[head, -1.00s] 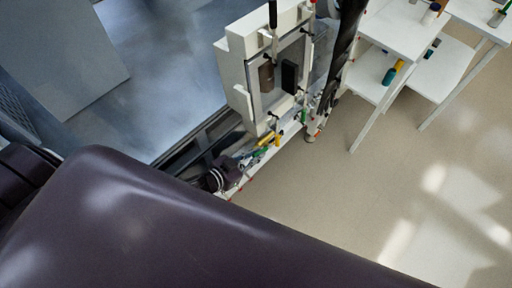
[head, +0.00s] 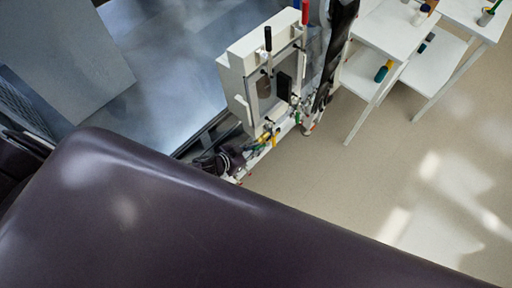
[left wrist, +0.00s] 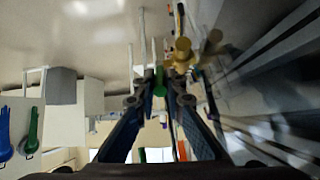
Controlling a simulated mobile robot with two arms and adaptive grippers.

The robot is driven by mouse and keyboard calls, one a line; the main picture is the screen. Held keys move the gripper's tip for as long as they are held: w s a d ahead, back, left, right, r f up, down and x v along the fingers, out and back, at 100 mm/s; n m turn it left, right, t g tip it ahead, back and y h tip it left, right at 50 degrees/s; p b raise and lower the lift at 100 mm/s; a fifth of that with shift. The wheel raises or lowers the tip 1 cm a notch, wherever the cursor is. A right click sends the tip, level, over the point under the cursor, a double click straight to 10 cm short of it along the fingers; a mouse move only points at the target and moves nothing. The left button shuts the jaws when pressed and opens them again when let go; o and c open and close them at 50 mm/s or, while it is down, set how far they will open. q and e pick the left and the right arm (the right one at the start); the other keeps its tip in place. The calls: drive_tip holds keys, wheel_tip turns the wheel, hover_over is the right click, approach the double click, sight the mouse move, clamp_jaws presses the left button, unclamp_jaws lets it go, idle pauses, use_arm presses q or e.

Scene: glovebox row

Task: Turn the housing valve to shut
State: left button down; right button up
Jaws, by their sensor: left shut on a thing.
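The white housing (head: 237,82) stands upright at the upper middle of the head view, with a dark window and fittings along its lower edge. Small yellow and green valve parts (head: 265,138) sit low by its front corner. My left gripper (head: 256,147) reaches them from the left and is small there. In the left wrist view, my left gripper (left wrist: 160,95) is shut on a green valve handle (left wrist: 160,82) between its fingertips. A brass-coloured fitting (left wrist: 182,54) is just beyond, to the right. The handle's exact angle is hard to tell. My right gripper is not seen.
White tables (head: 394,32) with bottles stand at the upper right of the head view. A black and a red upright handle rise above the housing. Open beige floor (head: 350,185) lies to the right. Blue and green gloves hang at the left of the left wrist view.

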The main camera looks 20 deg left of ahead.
use_arm(q)
drive_tip(key=shift+w, duration=0.1)
drive_tip(key=c, duration=2.3)
unclamp_jaws()
drive_tip(key=shift+o, duration=0.2)
drive_tip(key=shift+a+r, duration=0.1)
drive_tip(key=v, duration=1.2)
drive_tip(key=shift+c, duration=0.4)
